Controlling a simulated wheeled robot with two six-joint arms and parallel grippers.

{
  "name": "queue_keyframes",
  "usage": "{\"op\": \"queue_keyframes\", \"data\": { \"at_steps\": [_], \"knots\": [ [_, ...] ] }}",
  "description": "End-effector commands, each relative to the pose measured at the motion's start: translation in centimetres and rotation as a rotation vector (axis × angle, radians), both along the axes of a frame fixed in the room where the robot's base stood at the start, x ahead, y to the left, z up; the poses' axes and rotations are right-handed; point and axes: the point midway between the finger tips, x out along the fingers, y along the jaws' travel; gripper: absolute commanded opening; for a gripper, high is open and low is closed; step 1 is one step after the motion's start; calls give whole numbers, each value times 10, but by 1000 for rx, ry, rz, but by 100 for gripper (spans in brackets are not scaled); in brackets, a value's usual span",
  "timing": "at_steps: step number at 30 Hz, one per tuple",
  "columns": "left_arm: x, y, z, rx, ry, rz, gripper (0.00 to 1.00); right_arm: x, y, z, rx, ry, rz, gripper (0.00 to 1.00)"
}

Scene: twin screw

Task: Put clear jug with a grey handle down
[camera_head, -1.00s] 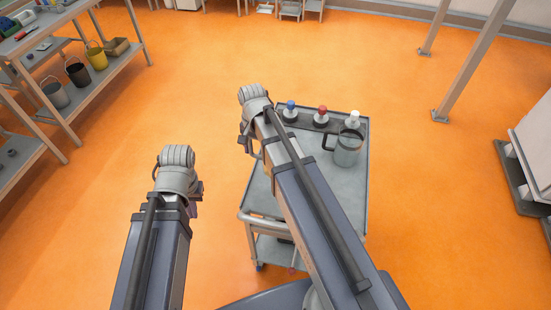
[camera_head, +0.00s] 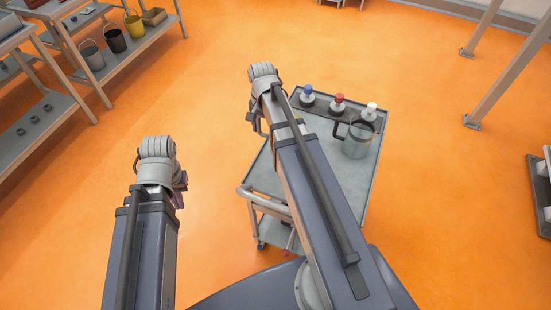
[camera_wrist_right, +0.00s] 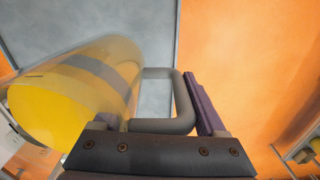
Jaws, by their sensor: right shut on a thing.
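In the right wrist view, a clear jug (camera_wrist_right: 85,90) with yellow contents and a grey handle (camera_wrist_right: 183,108) hangs at my right gripper (camera_wrist_right: 172,112).
A grey cart (camera_head: 263,174) stands under my right arm. At its far end are a blue-topped bottle (camera_head: 307,96), a red-topped bottle (camera_head: 337,105), a white-topped bottle (camera_head: 370,112) and another clear jug (camera_head: 357,140) with a dark handle. Shelves with buckets (camera_head: 115,38) stand at left.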

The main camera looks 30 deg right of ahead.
Motion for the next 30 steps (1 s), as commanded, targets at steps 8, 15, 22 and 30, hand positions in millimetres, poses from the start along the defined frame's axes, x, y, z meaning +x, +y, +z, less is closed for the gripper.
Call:
{"op": "queue_keyframes", "data": {
  "at_steps": [8,15,22,30],
  "knots": [
    [0,0,-33,0,0,0,0,0,0,-33,-1,1,0,0],
    [0,0,-60,0,0,0,0,0,0,-60,-1,1,1,0],
    [0,0,-61,0,0,0,0,0,0,-61,-1,1,1,0],
    [0,0,-83,0,0,0,0,0,0,-83,-1,1,0,0]
  ]
}}
